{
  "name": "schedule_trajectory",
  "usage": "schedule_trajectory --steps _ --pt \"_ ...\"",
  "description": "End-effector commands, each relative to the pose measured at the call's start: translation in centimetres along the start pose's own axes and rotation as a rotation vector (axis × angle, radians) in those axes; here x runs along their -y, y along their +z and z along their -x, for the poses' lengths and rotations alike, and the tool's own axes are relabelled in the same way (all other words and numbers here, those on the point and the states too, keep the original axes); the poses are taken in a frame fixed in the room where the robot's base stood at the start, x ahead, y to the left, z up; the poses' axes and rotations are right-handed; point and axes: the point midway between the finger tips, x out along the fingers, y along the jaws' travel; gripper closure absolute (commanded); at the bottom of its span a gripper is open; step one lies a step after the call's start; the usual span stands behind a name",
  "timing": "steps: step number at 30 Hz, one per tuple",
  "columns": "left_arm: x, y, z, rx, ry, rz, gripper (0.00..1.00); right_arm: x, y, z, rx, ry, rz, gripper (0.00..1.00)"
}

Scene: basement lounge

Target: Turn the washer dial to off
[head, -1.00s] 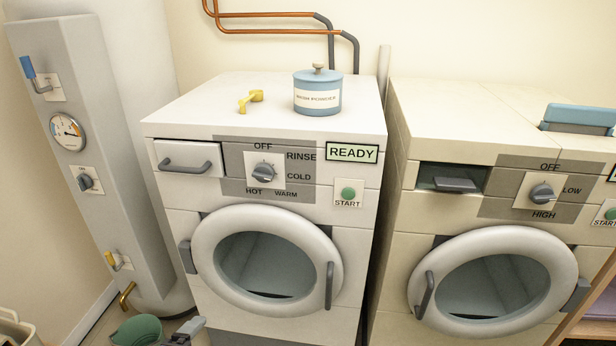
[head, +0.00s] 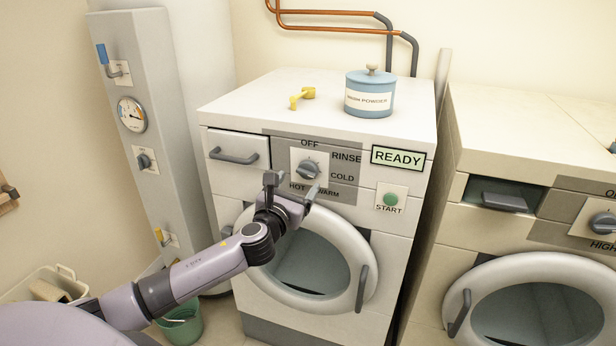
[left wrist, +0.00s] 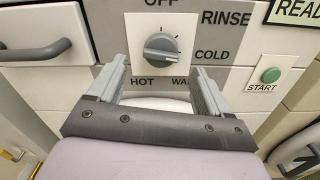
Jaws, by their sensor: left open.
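The washer dial (head: 309,170) is a grey knob on a pale square plate on the front of the left washer (head: 240,190). OFF is printed above it, RINSE and COLD to its right, HOT and WARM below. In the left wrist view the dial (left wrist: 162,48) has its raised grip lying roughly sideways; I cannot tell surely which label it points to. My left gripper (head: 291,186) is open and empty, just in front of and below the dial. In the left wrist view its fingers (left wrist: 160,75) are spread to either side, below the knob, apart from it. My right gripper is not in view.
A READY display (head: 398,157) and green START button (head: 390,199) are right of the dial; a drawer handle (head: 234,156) is left. The round door (head: 363,288) is below. A blue powder jar (head: 370,95) and yellow scoop (head: 302,97) stand on top. A second machine (head: 480,235) stands right.

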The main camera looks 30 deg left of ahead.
Motion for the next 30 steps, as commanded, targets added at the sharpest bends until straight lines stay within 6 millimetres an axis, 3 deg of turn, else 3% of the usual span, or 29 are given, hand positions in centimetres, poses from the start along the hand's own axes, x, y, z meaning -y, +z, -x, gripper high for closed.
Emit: schedule_trajectory --steps 6,12,24,30 --pt "0.1 0.0 -2.8 0.0 0.0 0.003 0.21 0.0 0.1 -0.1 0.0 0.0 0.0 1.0" --pt "0.1 0.0 -4.3 -0.001 -0.001 0.003 0.21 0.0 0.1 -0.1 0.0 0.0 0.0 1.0" --pt "0.1 -0.1 -4.8 -0.001 -0.002 0.003 0.21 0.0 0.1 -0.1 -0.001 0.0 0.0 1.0" --pt "0.1 -0.1 -4.7 -0.001 -0.002 0.004 0.77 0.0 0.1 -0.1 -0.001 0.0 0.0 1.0"
